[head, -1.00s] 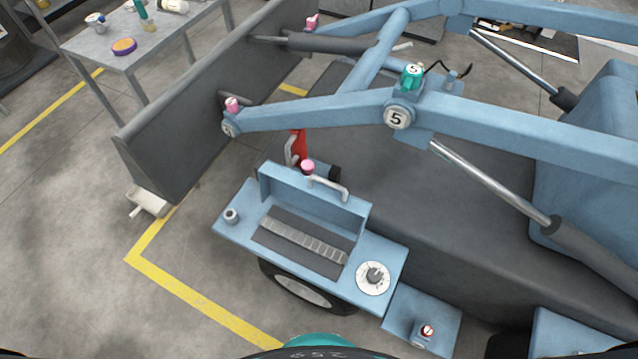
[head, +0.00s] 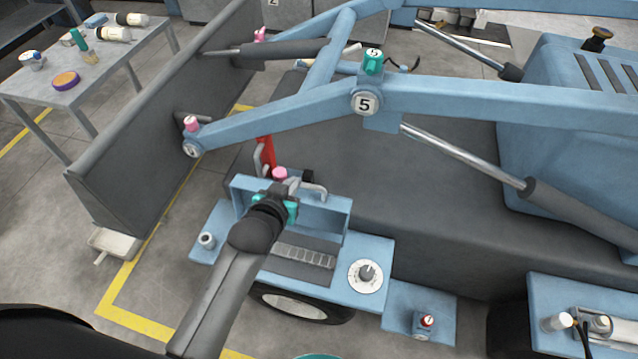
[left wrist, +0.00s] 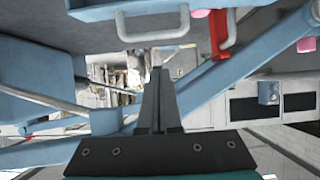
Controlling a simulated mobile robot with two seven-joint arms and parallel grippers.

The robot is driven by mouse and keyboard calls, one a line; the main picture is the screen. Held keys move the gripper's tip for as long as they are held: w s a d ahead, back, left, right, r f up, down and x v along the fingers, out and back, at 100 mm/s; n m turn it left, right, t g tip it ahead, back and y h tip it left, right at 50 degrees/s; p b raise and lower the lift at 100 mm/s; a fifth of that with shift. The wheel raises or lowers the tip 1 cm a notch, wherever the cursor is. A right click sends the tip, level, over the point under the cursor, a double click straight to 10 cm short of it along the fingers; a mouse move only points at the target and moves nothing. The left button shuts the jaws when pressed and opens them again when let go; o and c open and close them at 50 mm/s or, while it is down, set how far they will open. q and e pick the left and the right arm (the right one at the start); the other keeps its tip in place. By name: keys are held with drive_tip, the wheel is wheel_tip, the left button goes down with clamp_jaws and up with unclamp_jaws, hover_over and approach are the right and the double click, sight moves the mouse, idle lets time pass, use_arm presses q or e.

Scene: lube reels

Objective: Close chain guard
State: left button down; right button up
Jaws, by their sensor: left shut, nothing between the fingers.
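The chain guard (head: 330,215) is a blue hinged cover with a grey bar handle (head: 308,190). It stands raised at the back of the blue housing (head: 345,258). The grey chain (head: 305,257) lies exposed in the dark slot in front of it. My left gripper (head: 280,193) is over the guard, left of the handle, and its arm hides part of the guard and chain. In the left wrist view its fingers (left wrist: 160,100) are together and empty, and the guard's handle (left wrist: 152,22) shows above them, apart from the fingertips. My right gripper is not in view.
A pink-capped fitting (head: 280,173) and a red lever (head: 266,155) stand behind the guard. A white dial (head: 366,276) is on the housing's right. The blue loader arm (head: 450,100) runs above and behind. Open floor lies at front left.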

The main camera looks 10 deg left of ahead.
sight(302, 185)
use_arm(q)
drive_tip(key=shift+w+d+f+b, duration=0.2)
drive_tip(key=shift+w+f+b, duration=1.7)
drive_tip(key=shift+w+f, duration=0.9)
drive_tip(key=shift+s, duration=0.1)
